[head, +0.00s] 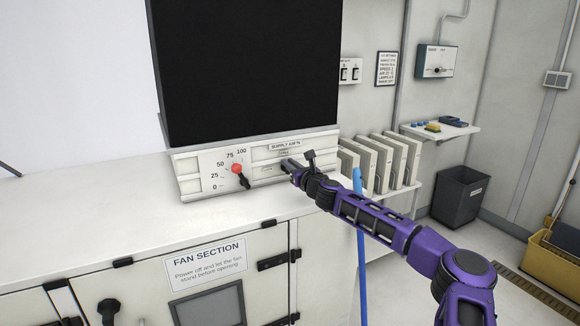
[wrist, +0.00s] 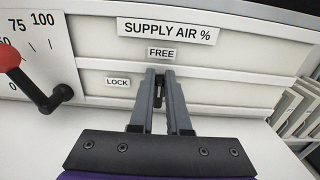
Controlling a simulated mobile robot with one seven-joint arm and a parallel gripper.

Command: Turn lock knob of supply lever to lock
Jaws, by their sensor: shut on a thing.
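The supply lever is a black arm with a red knob (head: 237,169) on a 0 to 100 scale, standing near 75 in the head view. In the wrist view its red end (wrist: 9,57) shows at the left edge. My gripper (head: 287,165) reaches the panel right of the lever. In the wrist view my gripper (wrist: 160,78) is shut on the small dark lock knob (wrist: 160,87), mostly hidden between the fingers. The knob lies below the FREE label (wrist: 162,53). The LOCK label (wrist: 118,82) is to its left.
A black screen-like panel (head: 245,70) stands above the control strip. The white cabinet top (head: 120,222) in front is clear. A blue pole (head: 362,240) stands near my arm. Upright grey panels (head: 385,162) are to the right of the strip.

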